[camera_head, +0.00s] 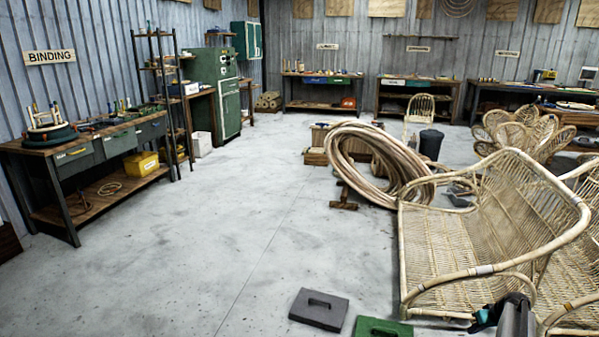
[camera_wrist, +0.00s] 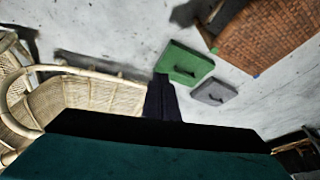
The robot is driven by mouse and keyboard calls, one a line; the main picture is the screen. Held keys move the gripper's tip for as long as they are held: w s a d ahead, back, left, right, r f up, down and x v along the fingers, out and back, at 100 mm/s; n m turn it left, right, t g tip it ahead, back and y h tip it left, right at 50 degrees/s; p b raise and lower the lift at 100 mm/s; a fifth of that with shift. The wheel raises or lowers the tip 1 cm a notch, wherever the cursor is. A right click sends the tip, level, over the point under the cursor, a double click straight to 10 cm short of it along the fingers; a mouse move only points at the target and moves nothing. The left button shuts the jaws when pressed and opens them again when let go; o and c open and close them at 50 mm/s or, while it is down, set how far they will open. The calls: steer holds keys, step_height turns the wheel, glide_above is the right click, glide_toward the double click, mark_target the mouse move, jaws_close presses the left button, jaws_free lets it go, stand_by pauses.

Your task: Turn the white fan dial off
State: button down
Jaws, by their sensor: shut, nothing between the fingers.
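I cannot make out a white fan or its dial in either view. My gripper (camera_wrist: 161,82) shows in the wrist view as a narrow dark pair of fingers, shut and empty. It points out over the grey floor, with the green block and the wicker seat beyond it.
A wicker bench (camera_head: 470,240) fills the right side, with a rattan coil (camera_head: 350,150) behind it. A green block (camera_head: 383,328) and a grey block (camera_head: 319,309) lie on the floor in front. A workbench (camera_head: 90,150) lines the left wall. The middle floor is clear.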

steer(key=s+d+r+m+h+b, duration=0.1)
steer(key=s+d+r, duration=0.2)
steer(key=s+d, duration=0.2)
steer(key=s+d+r+m+h+b, duration=0.1)
steer(key=s+d+r, duration=0.1)
steer(key=s+d, duration=0.4)
steer(key=s+d+r+m+t+b, duration=0.1)
steer(key=s+d+r, duration=0.2)
steer(key=d, duration=1)
steer(key=s, duration=0.2)
steer(key=shift+s+d+r+h, duration=0.35)
steer(key=shift+d+h, duration=0.05)
steer(key=shift+f, duration=0.15)
steer(key=shift+f+b, duration=1.5)
steer(key=shift+f, duration=1.85)
steer(key=shift+w+d, duration=0.45)
steer(key=shift+w, duration=0.05)
steer(key=shift+s+d, duration=0.3)
steer(key=shift+d, duration=0.55)
